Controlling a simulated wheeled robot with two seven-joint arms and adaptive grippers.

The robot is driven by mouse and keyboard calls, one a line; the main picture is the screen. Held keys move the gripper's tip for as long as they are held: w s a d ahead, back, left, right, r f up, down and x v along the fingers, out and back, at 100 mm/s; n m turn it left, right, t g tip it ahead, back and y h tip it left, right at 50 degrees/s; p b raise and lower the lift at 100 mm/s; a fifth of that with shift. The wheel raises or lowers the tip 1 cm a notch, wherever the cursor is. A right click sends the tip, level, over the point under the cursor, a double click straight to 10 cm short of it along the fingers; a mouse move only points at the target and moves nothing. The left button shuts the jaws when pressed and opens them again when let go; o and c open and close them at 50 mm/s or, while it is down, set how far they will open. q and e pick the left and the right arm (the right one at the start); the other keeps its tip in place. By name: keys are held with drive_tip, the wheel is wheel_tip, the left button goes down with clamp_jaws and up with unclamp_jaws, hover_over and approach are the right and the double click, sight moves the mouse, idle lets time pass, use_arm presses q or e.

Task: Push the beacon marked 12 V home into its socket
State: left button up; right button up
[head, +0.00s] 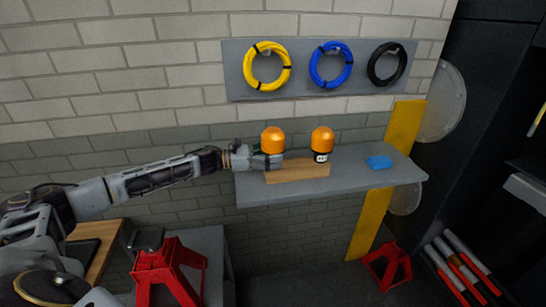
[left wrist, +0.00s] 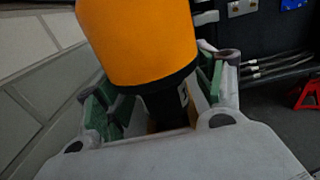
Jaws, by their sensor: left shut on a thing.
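Two beacons with orange domes and black bases stand upright at a wooden block (head: 305,172) in the head view. My left gripper (head: 266,161) is shut on the base of the left beacon (head: 273,141). In the left wrist view this beacon (left wrist: 140,40) rises between the green-padded fingers (left wrist: 155,112), slightly tilted in the picture. Only a sliver of a pale label shows on its base, so its marking cannot be read. The right beacon (head: 322,139) stands free with a white label too small to read. The sockets are hidden. My right gripper is not in view.
The block lies on a grey wall shelf (head: 350,178), with a blue item (head: 380,162) to the right. Yellow (head: 267,84), blue (head: 331,84) and black (head: 387,84) coils hang above. A yellow post (head: 403,125) stands behind the shelf's right end. Red stands (head: 165,270) are below.

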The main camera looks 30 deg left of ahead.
sight(273, 142)
use_arm(q)
drive_tip(key=shift+r, duration=1.25)
drive_tip(key=shift+r+p, duration=0.35)
drive_tip(key=shift+r, duration=0.75)
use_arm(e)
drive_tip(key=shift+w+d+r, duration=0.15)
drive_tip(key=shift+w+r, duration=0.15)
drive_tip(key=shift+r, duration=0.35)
